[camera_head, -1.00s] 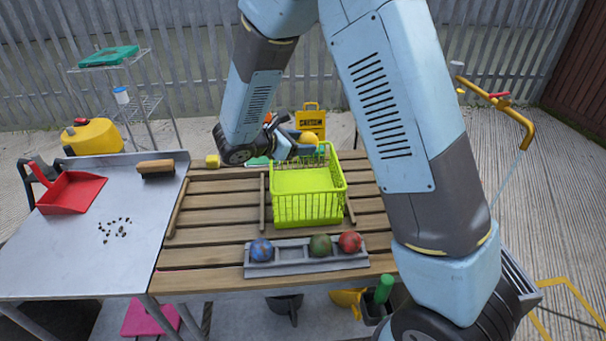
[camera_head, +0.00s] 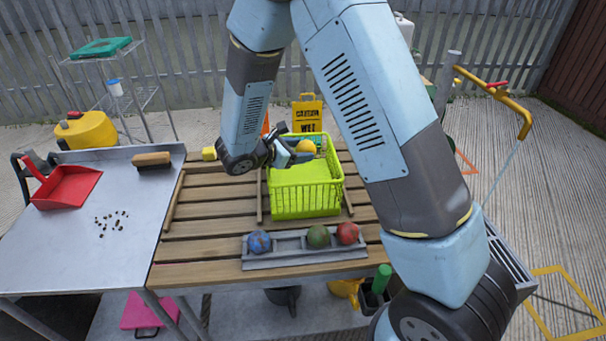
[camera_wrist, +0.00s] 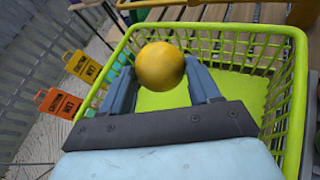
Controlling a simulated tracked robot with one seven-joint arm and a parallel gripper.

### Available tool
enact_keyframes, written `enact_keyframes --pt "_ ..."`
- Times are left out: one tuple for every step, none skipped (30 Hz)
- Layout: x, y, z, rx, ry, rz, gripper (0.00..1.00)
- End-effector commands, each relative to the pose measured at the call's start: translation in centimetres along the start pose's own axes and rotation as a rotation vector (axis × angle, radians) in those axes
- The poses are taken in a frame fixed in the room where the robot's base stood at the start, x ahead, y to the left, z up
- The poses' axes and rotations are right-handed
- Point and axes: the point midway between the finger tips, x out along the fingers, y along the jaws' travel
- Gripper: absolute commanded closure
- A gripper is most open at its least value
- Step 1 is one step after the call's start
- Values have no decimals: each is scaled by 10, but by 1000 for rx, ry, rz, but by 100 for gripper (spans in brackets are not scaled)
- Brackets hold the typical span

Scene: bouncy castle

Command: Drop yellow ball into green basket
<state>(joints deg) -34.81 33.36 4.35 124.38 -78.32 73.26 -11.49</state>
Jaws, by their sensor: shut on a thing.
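The yellow ball (camera_wrist: 160,66) is held between the two fingers of my gripper (camera_wrist: 163,78) in the wrist view. It also shows as a small ball (camera_head: 306,146) in the head view. The bright green basket (camera_head: 304,203) stands upright on the slatted wooden table, open at the top. Its rim surrounds the ball and my gripper (camera_head: 298,150) in the wrist view, where the basket floor shows beneath the ball. In the head view my gripper is at the far part of the basket. I cannot tell exactly how high the ball is over the floor.
A grey tray (camera_head: 290,247) with a blue ball (camera_head: 259,242), a green ball (camera_head: 318,236) and a red ball (camera_head: 347,233) lies in front of the basket. A metal table (camera_head: 70,250) with a red dustpan (camera_head: 67,187) and a brush (camera_head: 151,160) stands left. A yellow caution sign (camera_head: 307,113) stands behind.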

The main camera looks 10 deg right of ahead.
Motion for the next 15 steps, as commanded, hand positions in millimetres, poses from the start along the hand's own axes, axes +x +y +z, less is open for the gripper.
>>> enact_keyframes --pt "0 0 0 0 0 0 67" --pt "0 0 0 0 0 0 67" --pt "0 0 0 0 0 0 67" --pt "0 0 0 0 0 0 67" --pt "0 0 0 0 0 0 37" --pt "0 0 0 0 0 1 33" --pt "0 0 0 0 0 1 30" --pt "0 0 0 0 0 1 27" --pt "0 0 0 0 0 1 23" --pt "0 0 0 0 0 1 20" --pt "0 0 0 0 0 1 17" --pt "0 0 0 0 0 1 14" --pt "0 0 0 0 0 1 11" --pt "0 0 0 0 0 1 9" --pt "0 0 0 0 0 1 9"
